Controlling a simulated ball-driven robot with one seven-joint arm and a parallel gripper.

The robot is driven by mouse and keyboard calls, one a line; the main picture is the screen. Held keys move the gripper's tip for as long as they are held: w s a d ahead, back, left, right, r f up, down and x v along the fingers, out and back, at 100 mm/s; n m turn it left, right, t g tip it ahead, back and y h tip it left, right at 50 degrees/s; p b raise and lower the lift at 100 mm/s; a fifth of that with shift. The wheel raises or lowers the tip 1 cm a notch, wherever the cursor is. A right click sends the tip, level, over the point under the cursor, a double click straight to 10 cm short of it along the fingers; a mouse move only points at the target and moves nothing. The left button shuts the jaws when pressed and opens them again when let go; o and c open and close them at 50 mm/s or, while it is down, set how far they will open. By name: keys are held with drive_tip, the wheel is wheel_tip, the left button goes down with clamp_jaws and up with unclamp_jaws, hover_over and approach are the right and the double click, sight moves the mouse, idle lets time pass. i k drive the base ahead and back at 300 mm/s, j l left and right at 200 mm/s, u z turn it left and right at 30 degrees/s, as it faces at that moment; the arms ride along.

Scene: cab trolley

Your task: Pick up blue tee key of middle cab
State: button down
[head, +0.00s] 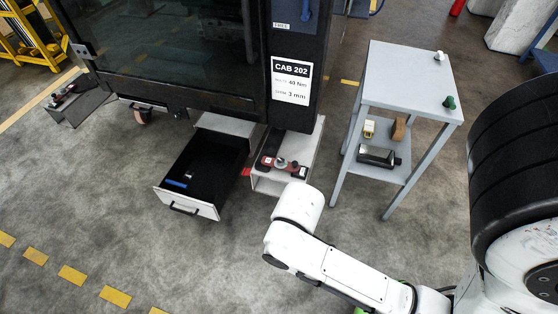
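A small blue piece (176,183) lies at the front of the open, dark-lined drawer (205,212) below the cab labelled CAB 202 (291,80). It may be the blue tee key, but it is too small to make out its shape. A blue part (305,11) also shows high on the cab's front, cut by the top edge. My arm reaches in from the lower right, and its last visible link is right of the drawer, in front of the white shelf. My gripper does not show; whether it holds anything cannot be seen.
A white open shelf (313,150) right of the drawer bears a red and black tool (283,166). A grey table (398,80) bears a white knob (439,56) and a green one (449,102); its lower shelf holds several items. Floor in front of the drawer is clear.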

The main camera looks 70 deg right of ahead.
sight(179, 185)
drive_tip(key=i+l, duration=0.2)
drive_tip(key=i, duration=0.3)
drive_tip(key=i+l, duration=0.25)
drive_tip(key=i, duration=0.25)
drive_tip(key=i+l, duration=0.2)
drive_tip(key=i, duration=0.3)
drive_tip(key=i+l+u, duration=0.1)
drive_tip(key=i, duration=0.4)
drive_tip(key=l, duration=0.1)
